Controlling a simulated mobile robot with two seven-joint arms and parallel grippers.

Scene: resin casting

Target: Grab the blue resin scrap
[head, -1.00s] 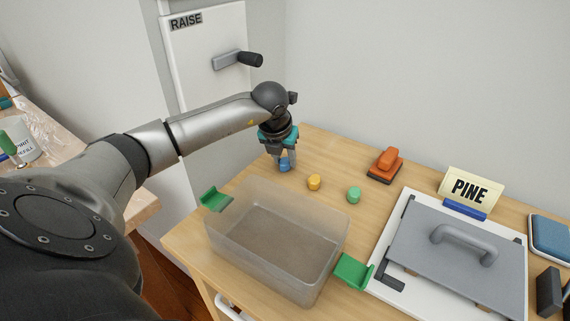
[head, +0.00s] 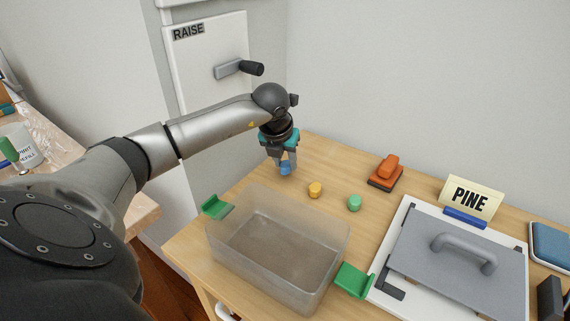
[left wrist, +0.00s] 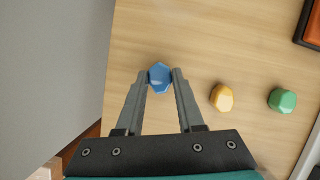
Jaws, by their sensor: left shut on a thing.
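The blue resin scrap (head: 285,168) is a small faceted piece at the back left of the wooden table. My left gripper (head: 286,170) points down over it, with its fingers closed on it. In the left wrist view the blue scrap (left wrist: 160,77) sits between the two fingertips (left wrist: 160,78), which touch its sides. I cannot tell whether it is clear of the table. My right gripper is not in view.
A yellow scrap (head: 315,190) and a green scrap (head: 354,203) lie to the right. A clear bin (head: 240,268) with green handles stands in front. An orange-and-black block (head: 386,172), a PINE sign (head: 470,192) and a grey lidded panel (head: 420,250) are further right.

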